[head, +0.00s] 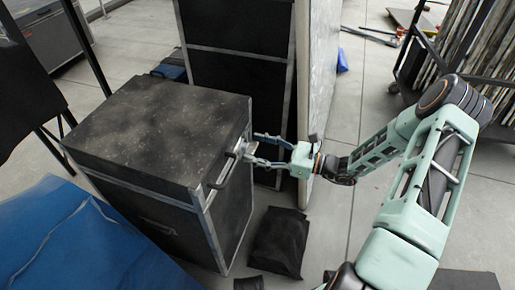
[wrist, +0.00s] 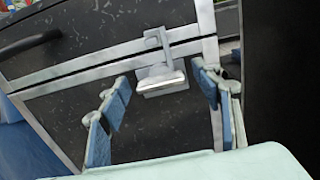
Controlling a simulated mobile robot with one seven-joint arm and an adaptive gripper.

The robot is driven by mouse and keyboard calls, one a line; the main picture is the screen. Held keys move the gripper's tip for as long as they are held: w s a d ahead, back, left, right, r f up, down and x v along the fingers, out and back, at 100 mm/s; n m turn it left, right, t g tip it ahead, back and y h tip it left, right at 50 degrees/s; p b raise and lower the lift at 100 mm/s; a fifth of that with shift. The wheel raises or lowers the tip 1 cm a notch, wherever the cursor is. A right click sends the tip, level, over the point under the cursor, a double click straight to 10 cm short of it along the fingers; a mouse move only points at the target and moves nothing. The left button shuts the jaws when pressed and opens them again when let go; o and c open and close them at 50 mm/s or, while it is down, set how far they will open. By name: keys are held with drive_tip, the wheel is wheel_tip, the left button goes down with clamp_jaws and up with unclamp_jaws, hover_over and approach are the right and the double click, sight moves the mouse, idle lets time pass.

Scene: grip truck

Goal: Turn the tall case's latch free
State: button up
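The tall case (head: 150,125) is black with metal edges and stands at the left of centre in the head view. Its latch (wrist: 160,78) is a light metal piece across the lid seam, seen in the wrist view just beyond and between my fingertips. In the head view the latch is at the case's right side, largely hidden by my gripper (head: 262,149). My gripper also shows in the wrist view (wrist: 160,95), with its blue-padded fingers spread wide on either side of the latch. I see no clear contact between fingers and latch.
A dark handle (head: 222,173) sticks out from the case, left of the latch. A taller black case (head: 238,70) and a pale upright panel (head: 318,70) stand close behind my gripper. A black bag (head: 279,240) lies on the floor below. Blue cloth (head: 75,245) lies front left.

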drive_tip(key=c, duration=1)
drive_tip(key=shift+m+p, duration=0.3)
drive_tip(key=shift+p, duration=0.05)
drive_tip(key=m+p, duration=0.2)
drive_tip(key=shift+r+m, duration=0.15)
drive_tip(key=shift+m, duration=0.25)
drive_tip(key=m+p, duration=0.3)
drive_tip(key=m, duration=0.2)
drive_tip(key=shift+w+d, duration=0.1)
drive_tip(key=m, duration=0.3)
drive_tip(key=m+p, duration=0.1)
drive_tip(key=m, duration=0.2)
drive_tip(key=m+p, duration=0.1)
drive_tip(key=m, duration=0.2)
drive_tip(key=shift+f+m, duration=0.3)
drive_tip(key=shift+f, duration=0.1)
